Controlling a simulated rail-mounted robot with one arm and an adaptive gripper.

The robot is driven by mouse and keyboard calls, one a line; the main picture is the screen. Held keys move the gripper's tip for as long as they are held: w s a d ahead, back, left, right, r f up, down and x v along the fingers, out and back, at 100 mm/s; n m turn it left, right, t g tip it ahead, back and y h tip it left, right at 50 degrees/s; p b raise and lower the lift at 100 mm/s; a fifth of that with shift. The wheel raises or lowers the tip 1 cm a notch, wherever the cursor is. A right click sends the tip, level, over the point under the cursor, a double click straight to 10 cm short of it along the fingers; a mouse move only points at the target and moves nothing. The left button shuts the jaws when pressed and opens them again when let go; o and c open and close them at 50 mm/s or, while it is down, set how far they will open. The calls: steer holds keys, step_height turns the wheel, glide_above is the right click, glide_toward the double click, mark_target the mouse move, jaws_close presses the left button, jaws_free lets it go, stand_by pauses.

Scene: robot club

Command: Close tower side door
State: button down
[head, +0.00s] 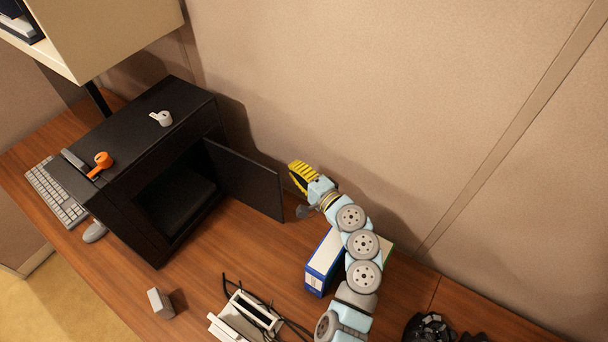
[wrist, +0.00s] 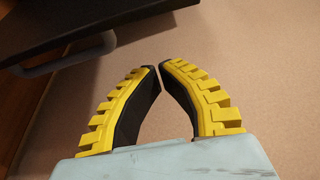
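The black computer tower (head: 120,190) lies on the wooden desk at the left in the head view. Its side door (head: 245,178) stands open, swung out to the right toward the wall. My gripper (head: 298,176) is just right of the door's free edge, near the wall, and looks apart from it. In the wrist view a dark panel, apparently the door (wrist: 85,30), fills the upper left. There the yellow and black fingers (wrist: 160,70) lean together, their tips close with a small gap, and nothing is between them.
A white holder with cables (head: 246,315) and a small grey block (head: 160,302) are near the front. Tape rolls sit on the tower. A keyboard (head: 56,195) and mouse (head: 94,232) lie to its left. The wall is close behind.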

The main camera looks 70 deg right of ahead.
steer(key=shift+w+a+p, duration=0.75)
steer(key=shift+w+a, duration=0.45)
steer(key=shift+a, duration=0.25)
steer(key=shift+a, duration=0.1)
